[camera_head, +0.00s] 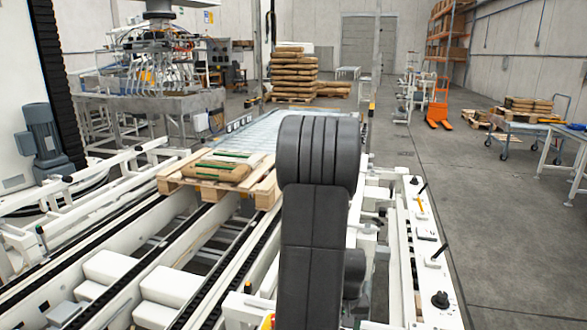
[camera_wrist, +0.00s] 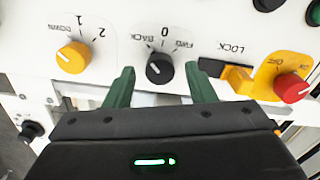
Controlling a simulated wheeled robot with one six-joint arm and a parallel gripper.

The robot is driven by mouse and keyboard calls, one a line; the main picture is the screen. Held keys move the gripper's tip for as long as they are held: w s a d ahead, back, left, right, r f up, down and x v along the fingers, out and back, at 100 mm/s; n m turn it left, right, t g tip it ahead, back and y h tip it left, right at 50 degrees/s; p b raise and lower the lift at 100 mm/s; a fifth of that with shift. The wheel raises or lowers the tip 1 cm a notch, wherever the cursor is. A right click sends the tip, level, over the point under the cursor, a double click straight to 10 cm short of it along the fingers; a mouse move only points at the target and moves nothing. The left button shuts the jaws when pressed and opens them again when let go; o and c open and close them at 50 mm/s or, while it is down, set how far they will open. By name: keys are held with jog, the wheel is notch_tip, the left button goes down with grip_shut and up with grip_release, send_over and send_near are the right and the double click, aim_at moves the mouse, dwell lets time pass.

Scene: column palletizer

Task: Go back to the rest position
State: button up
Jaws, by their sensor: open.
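My gripper (camera_wrist: 160,90) shows in the wrist view, with two green fingers spread apart and nothing held between them. It is over a white control panel (camera_wrist: 120,25). A black rotary knob (camera_wrist: 159,69) marked BACK, 0 and FWD appears between the fingertips; I cannot tell whether they touch it. In the head view my dark arm (camera_head: 312,240) stands in front of the conveyor, and the gripper is hidden there.
A yellow knob (camera_wrist: 74,57), a yellow lock switch (camera_wrist: 238,79) and a red knob on yellow (camera_wrist: 291,88) are near the gripper. A wooden pallet (camera_head: 265,192) with sacks lies on the conveyor (camera_head: 140,268). Bare floor (camera_head: 510,230) is at right.

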notch_tip(320, 180, up, 13)
notch_tip(320, 180, down, 14)
jog(key=shift+r, duration=0.1)
jog(key=shift+r+m, duration=0.1)
jog(key=shift+m, duration=0.4)
jog(key=m+p, duration=0.1)
jog(key=m, duration=0.3)
jog(key=shift+r+p, duration=0.1)
jog(key=shift+p, duration=0.3)
jog(key=m+p, duration=0.1)
jog(key=m, duration=0.2)
jog(key=shift+m+p, duration=0.4)
jog(key=shift+r+m, duration=0.15)
jog(key=shift+m, duration=0.15)
jog(key=shift+r, duration=3.5)
jog(key=shift+s, duration=0.1)
